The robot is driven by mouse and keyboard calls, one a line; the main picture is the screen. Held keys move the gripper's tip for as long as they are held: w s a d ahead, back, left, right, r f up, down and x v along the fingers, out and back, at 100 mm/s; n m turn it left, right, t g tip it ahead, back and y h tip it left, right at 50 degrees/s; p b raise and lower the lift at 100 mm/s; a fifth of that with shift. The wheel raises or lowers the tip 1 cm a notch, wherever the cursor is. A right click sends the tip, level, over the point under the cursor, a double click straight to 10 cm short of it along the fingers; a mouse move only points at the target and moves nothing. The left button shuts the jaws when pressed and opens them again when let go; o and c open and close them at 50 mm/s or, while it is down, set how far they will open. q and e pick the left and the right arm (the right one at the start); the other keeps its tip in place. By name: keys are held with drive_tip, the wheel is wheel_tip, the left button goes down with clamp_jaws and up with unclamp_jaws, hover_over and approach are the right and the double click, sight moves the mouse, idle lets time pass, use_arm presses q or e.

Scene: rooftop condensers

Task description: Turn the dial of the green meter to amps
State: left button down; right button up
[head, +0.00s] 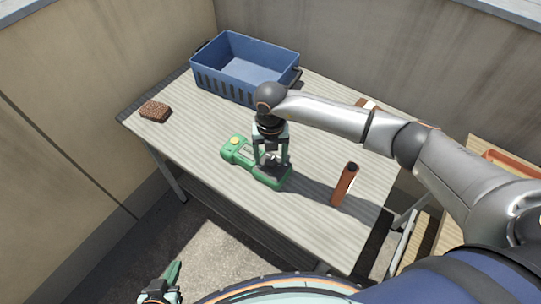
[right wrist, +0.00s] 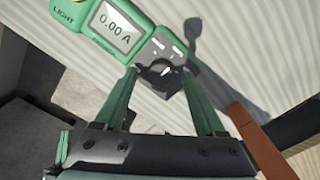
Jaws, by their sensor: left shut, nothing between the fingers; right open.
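The green meter (head: 237,151) lies on the table with a yellow button at its far left end. In the right wrist view the meter (right wrist: 72,15) shows "0.00 A" on its display (right wrist: 120,27). Its dark dial (right wrist: 158,71) is between the fingers of my right gripper (right wrist: 160,78), which is open and over the dial; contact cannot be made out. In the head view my right gripper (head: 270,166) points down at the meter and hides part of it. My left gripper (head: 170,277) is shut and empty, low at the left, off the table.
A blue crate (head: 232,84) stands at the back of the table (head: 195,160). A brown speckled block (head: 155,111) lies at the left corner. A reddish-brown upright object (head: 345,184) stands right of the meter. The table's front left is clear.

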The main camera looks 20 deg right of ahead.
sight(270, 161)
wheel_tip(270, 161, up, 12)
idle(0.4)
idle(0.4)
